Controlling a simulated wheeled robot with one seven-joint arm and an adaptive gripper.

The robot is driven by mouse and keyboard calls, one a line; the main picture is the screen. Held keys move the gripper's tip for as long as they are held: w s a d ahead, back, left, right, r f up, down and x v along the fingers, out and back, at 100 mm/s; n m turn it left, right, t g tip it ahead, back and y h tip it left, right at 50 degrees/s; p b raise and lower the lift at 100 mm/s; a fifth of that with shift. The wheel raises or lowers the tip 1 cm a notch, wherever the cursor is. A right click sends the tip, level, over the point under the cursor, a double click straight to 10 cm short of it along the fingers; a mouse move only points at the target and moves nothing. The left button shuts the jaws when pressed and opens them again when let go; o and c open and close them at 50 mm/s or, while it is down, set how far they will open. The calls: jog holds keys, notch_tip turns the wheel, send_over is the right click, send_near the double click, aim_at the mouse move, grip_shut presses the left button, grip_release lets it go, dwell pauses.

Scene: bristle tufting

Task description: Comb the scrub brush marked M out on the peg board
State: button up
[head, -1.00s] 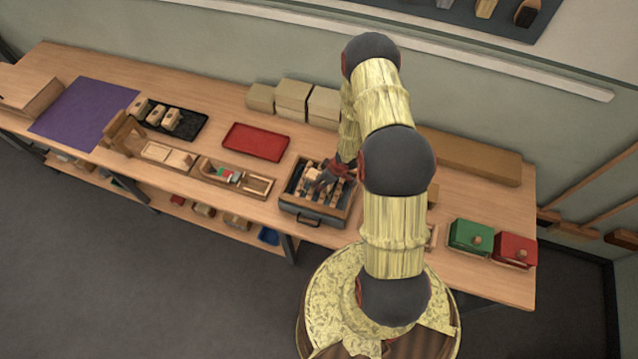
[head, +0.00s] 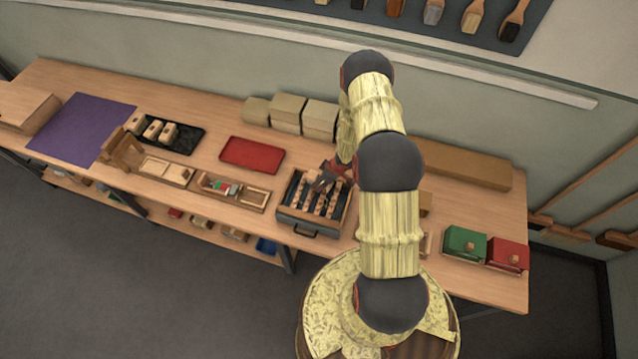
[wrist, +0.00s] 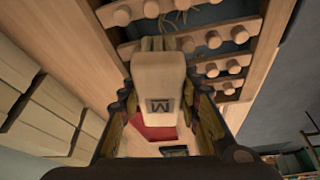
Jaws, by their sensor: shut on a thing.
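The scrub brush marked M (wrist: 160,85) is a pale wooden block with a dark square letter M on its end, seen in the wrist view. My gripper (wrist: 160,108) is shut on it, one finger on each side. The bristle side points toward the peg board (wrist: 235,92), whose rows of round wooden pegs fill the upper right. In the head view the peg board (head: 293,214) is a wooden-sided tray with a dark front and handle, and my gripper (head: 326,180) is at its back right part. I cannot tell whether the bristles touch the pegs.
A red tray (head: 252,154) lies left of the board, with pale boxes (head: 287,113) behind. A wooden tray of small parts (head: 258,199) stands to the left. A black tray (head: 187,139) holds several brush blocks. Green (head: 464,243) and red (head: 508,254) boxes stand right.

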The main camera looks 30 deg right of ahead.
jog(key=shift+r+p, duration=1.35)
jog(key=shift+r, duration=1.65)
